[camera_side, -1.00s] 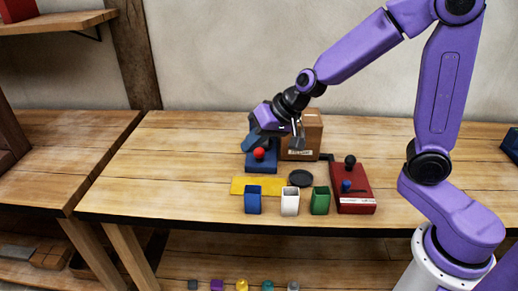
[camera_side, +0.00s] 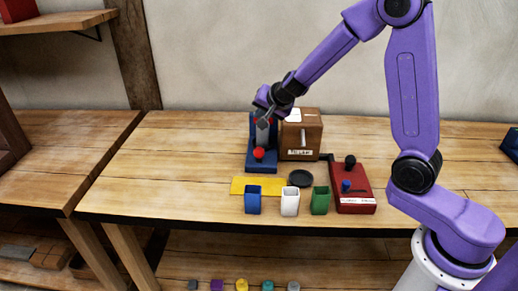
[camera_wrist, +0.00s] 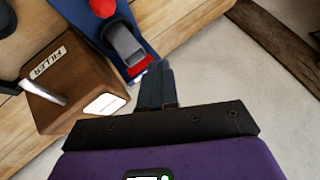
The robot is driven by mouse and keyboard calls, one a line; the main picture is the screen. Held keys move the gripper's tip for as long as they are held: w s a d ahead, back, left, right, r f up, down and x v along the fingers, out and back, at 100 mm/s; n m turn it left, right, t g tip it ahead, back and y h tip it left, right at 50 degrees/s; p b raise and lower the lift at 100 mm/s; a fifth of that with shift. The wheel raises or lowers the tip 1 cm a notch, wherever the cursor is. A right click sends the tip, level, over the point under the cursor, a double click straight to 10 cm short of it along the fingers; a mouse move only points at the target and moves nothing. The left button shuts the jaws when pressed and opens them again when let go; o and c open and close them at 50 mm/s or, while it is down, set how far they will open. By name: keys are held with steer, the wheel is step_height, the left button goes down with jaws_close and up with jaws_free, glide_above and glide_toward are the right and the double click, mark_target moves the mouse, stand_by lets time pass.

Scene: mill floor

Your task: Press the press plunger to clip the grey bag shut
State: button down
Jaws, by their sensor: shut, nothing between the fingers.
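A blue press (camera_side: 263,166) stands on the table, with a red ball (camera_side: 259,153) at its front. The grey bag (camera_side: 263,136) sits upright in it, behind the ball; it also shows in the wrist view (camera_wrist: 126,42). A red part (camera_wrist: 140,67), possibly the plunger, is at the bag's upper end. My gripper (camera_side: 263,121) is shut and empty at the top of the press, partly hiding it. In the wrist view my fingertips (camera_wrist: 161,68) are close beside the red part; I cannot tell whether they touch.
A brown box (camera_side: 313,141) with a metal handle stands just right of the press. In front are a yellow strip (camera_side: 238,186), blue (camera_side: 253,205), white (camera_side: 290,207) and green (camera_side: 320,207) cups, a black disc (camera_side: 301,178) and a red device (camera_side: 355,202). The table's left is clear.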

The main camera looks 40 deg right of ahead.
mark_target(261, 150)
steer(key=shift+f, duration=0.1)
steer(key=shift+f, duration=4.3)
steer(key=shift+f, duration=0.2)
steer(key=shift+f, duration=0.25)
steer(key=shift+f, duration=0.95)
steer(key=shift+r, duration=1.35)
steer(key=shift+r, duration=0.1)
steer(key=shift+r, duration=2.45)
